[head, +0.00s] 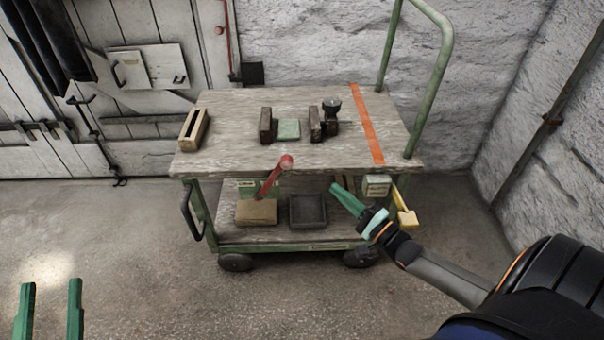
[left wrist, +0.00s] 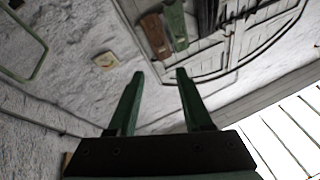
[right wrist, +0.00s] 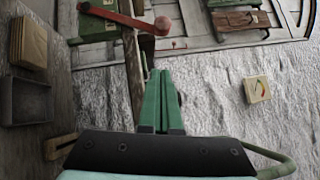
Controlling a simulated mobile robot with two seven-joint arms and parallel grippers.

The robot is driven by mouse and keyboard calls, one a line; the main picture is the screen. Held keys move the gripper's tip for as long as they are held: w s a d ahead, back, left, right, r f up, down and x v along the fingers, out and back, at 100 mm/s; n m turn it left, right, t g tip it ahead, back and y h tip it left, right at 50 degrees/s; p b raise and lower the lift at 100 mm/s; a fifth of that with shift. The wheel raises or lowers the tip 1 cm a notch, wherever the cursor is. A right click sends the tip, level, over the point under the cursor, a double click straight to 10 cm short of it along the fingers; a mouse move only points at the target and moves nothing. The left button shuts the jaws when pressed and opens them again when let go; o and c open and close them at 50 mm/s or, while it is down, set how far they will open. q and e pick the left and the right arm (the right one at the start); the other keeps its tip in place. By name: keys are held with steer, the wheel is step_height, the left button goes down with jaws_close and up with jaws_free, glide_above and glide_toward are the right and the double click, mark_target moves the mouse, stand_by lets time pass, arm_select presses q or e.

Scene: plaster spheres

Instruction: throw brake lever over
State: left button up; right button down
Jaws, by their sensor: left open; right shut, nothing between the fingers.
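The red lever (head: 270,182) with a round red knob (head: 286,162) stands at the front of the green cart, tilted with its knob up and to the right. The right wrist view also shows the lever (right wrist: 122,16) and its knob (right wrist: 162,25), just beyond the fingertips. My right gripper (head: 338,188) is shut and empty, in front of the cart, right of the lever and apart from it. Its closed fingers show in the right wrist view (right wrist: 159,75). My left gripper (head: 52,281) is open and empty at the lower left, away from the cart.
The cart top (head: 230,150) carries a slotted wooden block (head: 193,130), dark blocks around a green pad (head: 288,129), and an orange stripe (head: 366,125). Below are a brown stack (head: 256,211) and dark tray (head: 307,211). Front floor is clear.

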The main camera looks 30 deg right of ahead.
arm_select(q)
steer(key=s+d+r+m+t+h+b, duration=0.1)
steer(key=s+r+m+h+b, duration=0.1)
steer(key=s+r+m+h, duration=0.3)
steer(key=shift+s+r+m+h, duration=0.45)
steer(key=shift+r+h, duration=0.75)
steer(key=shift+r, duration=0.85)
arm_select(e)
steer(key=w+a+r, duration=0.2)
steer(key=w+a, duration=0.2)
steer(key=w, duration=0.5)
steer(key=shift+w+a, duration=0.15)
steer(key=shift+a, duration=0.05)
arm_select(q)
steer(key=shift+t, duration=0.3)
